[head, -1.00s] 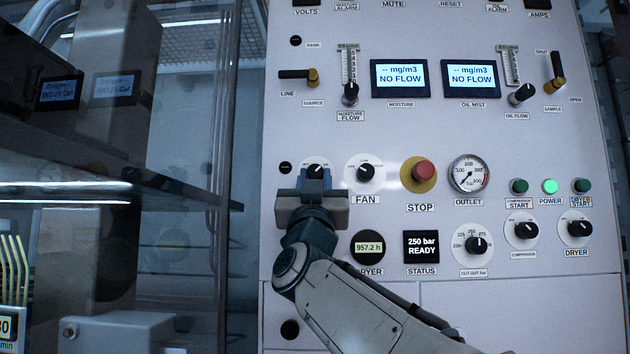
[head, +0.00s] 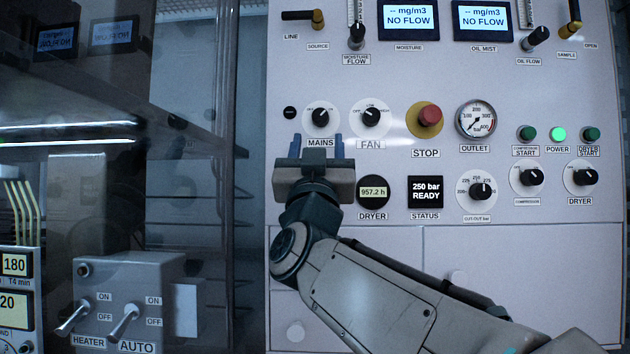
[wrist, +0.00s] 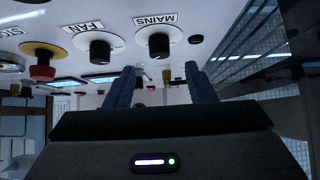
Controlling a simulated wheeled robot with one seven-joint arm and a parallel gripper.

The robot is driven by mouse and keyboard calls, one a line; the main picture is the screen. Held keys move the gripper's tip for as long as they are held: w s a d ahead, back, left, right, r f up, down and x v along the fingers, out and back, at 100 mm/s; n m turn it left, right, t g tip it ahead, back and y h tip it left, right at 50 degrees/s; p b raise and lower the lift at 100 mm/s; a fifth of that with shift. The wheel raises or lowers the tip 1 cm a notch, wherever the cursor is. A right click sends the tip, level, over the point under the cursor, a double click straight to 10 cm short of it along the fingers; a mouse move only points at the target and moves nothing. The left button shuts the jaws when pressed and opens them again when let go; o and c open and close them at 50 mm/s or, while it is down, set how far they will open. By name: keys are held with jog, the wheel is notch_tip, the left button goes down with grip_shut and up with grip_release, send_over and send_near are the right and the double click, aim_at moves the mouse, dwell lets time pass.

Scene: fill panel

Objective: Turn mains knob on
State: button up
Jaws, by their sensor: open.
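The mains knob (head: 320,117) is a black knob with a white pointer on a round white dial, above its MAINS label. Its pointer slants to the upper right; the dial lettering is too small to read surely. My gripper (head: 318,142) is open and empty, with its two blue fingers apart, just below the knob in the head view. In the wrist view, which is upside down, the mains knob (wrist: 158,45) stands beyond the fingertips of my gripper (wrist: 162,72). The fingers do not touch it.
The fan knob (head: 370,117) sits close to the right, then the red stop button (head: 429,116) on its yellow base. The green power light (head: 559,134) is lit. The status display (head: 425,192) reads 250 bar READY. Glass panels stand left of the panel.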

jog(key=v, duration=0.7)
jog(key=shift+b, duration=0.3)
jog(key=w+f+n+g+y+p, duration=0.5)
jog(key=f+g+y+p, duration=0.15)
jog(key=p, duration=0.25)
jog(key=s+d+f+g+h+p, duration=0.2)
jog(key=d+f+g+p, duration=0.4)
jog(key=f, duration=0.4)
jog(key=s+d+f+m+g+h+p, duration=0.1)
jog(key=s+d+f+g+p, duration=0.3)
jog(key=s, duration=0.5)
jog(key=s+d+f+m+g+h+p, duration=0.2)
jog(key=s+d+f+m+g+p, duration=0.1)
jog(key=s+d+f+g+p, duration=0.2)
jog(key=s+d+f+g, duration=0.1)
jog(key=s+f+g, duration=0.1)
jog(key=s+f, duration=0.1)
jog(key=shift+s+d+f+g, duration=0.25)
jog(key=shift+s+g, duration=0.1)
jog(key=shift+s, duration=0.55)
